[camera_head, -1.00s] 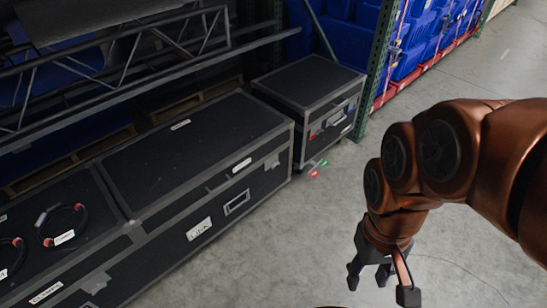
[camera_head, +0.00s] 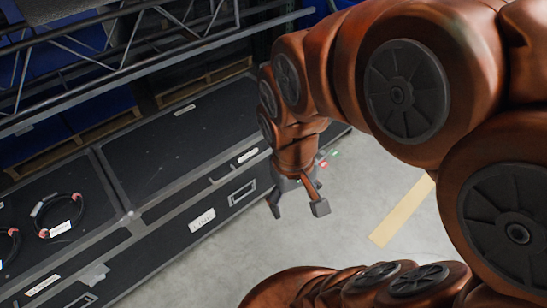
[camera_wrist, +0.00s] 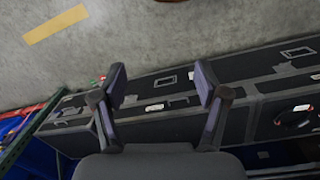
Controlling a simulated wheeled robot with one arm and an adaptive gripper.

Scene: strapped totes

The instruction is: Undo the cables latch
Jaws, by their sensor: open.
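A long black case (camera_head: 165,228) with grey metal edging stands along the left, its lids closed. Its front bears a white label (camera_head: 202,220), a recessed rectangular fitting (camera_head: 242,193) and another white label (camera_head: 247,155). A further label (camera_head: 42,285) sits at the lower left. The lettering is too small to tell which latch is the cables one. My gripper (camera_head: 297,207) hangs in front of the case's right part, open and empty. In the wrist view its spread fingers (camera_wrist: 161,84) frame the case (camera_wrist: 235,70), with a rectangular fitting (camera_wrist: 165,80) showing between them; they appear apart from it.
Coiled cables with red ends (camera_head: 60,215) lie on the left lid. Metal trusses (camera_head: 110,60) hang over the case's back. Grey floor (camera_head: 345,200) with a yellow strip (camera_head: 402,210) is open at the right. A green rack post (camera_wrist: 35,135) stands at the wrist view's left.

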